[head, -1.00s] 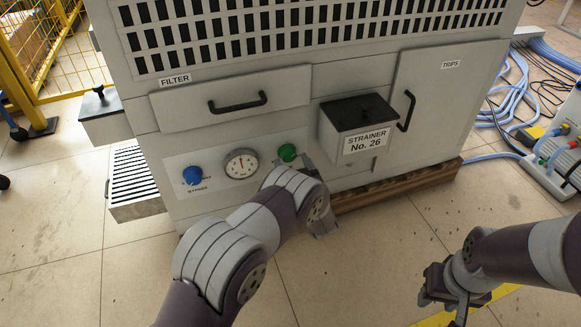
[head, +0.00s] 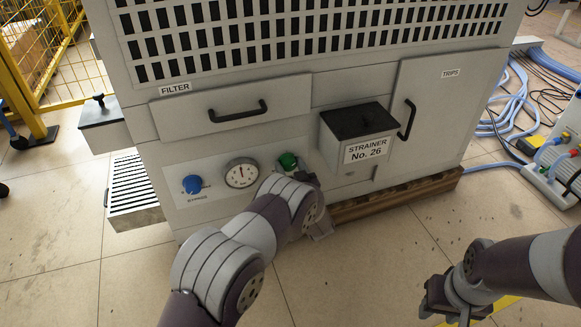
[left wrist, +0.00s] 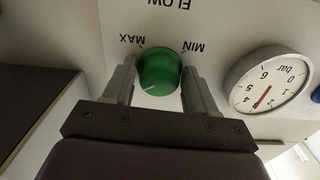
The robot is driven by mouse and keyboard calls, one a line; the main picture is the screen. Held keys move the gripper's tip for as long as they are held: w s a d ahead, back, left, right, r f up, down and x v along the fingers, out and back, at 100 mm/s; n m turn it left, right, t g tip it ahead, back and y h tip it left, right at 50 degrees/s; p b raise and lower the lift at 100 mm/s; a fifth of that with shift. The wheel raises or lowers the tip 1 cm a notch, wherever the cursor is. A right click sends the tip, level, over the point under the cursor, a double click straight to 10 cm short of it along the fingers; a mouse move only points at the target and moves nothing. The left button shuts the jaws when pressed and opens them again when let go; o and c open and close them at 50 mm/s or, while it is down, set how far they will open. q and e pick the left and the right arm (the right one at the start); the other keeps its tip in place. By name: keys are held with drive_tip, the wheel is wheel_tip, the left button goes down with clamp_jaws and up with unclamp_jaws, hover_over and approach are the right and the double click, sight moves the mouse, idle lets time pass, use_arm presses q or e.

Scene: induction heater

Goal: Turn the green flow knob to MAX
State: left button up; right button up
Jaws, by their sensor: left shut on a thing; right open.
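The green flow knob (head: 287,160) is on the cabinet's front panel, right of the gauge, partly covered by my left arm in the head view. In the left wrist view the green knob (left wrist: 158,70) sits between the fingers of my left gripper (left wrist: 158,84), which is shut on it. That view is upside down: MAX (left wrist: 131,40) reads on the picture's left, MIN (left wrist: 194,47) on its right. The knob's white mark (left wrist: 150,88) points to the lower left. My right gripper (head: 455,312) is open and empty, low above the floor at the right.
A pressure gauge (head: 241,173) and a blue bypass knob (head: 192,184) are left of the green knob. The strainer box (head: 362,150) juts out to its right. Filter (head: 220,119) and trips (head: 430,130) panels have black handles. Hoses (head: 500,110) lie at the right.

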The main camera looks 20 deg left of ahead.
use_arm(q)
drive_tip(key=m+p, duration=0.2)
drive_tip(key=m, duration=0.1)
drive_tip(key=shift+r, duration=0.15)
drive_tip(key=m+p, duration=0.2)
drive_tip(key=m, duration=0.2)
drive_tip(key=shift+s+m+p, duration=0.1)
drive_tip(key=shift+m+p, duration=0.2)
drive_tip(key=m+p, duration=0.1)
drive_tip(key=m, duration=0.2)
drive_tip(key=shift+m, duration=0.3)
drive_tip(key=shift+m+p, duration=0.55)
drive_tip(key=shift+m, duration=1.65)
drive_tip(key=shift+c, duration=0.7)
